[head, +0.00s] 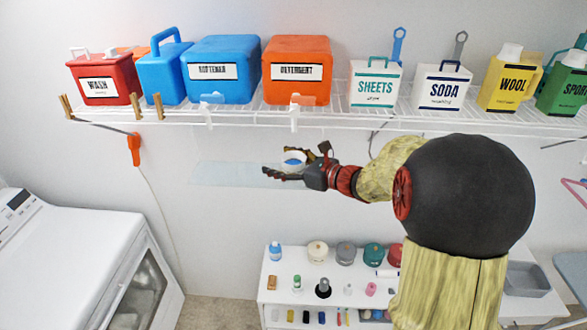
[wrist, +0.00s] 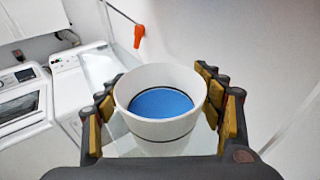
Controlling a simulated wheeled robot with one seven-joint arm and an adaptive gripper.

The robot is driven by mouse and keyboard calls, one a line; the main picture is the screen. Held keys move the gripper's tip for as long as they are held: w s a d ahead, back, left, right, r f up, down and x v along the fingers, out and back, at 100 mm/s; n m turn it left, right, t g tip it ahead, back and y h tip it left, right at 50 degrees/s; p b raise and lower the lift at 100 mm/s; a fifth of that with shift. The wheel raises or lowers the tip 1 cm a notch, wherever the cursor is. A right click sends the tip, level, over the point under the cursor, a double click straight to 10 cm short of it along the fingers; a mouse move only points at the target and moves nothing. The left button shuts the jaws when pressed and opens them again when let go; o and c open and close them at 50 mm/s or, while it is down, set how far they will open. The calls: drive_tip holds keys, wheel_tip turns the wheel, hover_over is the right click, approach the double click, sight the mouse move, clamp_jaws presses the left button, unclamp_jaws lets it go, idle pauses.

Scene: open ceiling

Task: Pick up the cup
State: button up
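The cup (wrist: 158,127) is white with a dark band and a blue inside, upright between the fingers of my gripper (wrist: 160,110) in the wrist view. In the head view the cup (head: 293,165) shows small between the dark fingers of my gripper (head: 290,162). The fingers stand spread on both sides of the cup. Narrow gaps show between the near finger pads and its wall; contact at the far tips is unclear. The cup is over a clear glass shelf (head: 225,175) on the wall; its base is hard to make out.
A wire shelf (head: 345,118) with several laundry containers runs above my arm. A white washing machine (head: 85,255) stands at left. A white shelf unit (head: 275,300) with small items is below. An orange device (head: 135,148) with a cord hangs on the wall.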

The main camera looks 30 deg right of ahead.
drive_tip(key=shift+c, duration=1.2)
drive_tip(key=c, duration=1.1)
drive_tip(key=shift+c, duration=0.3)
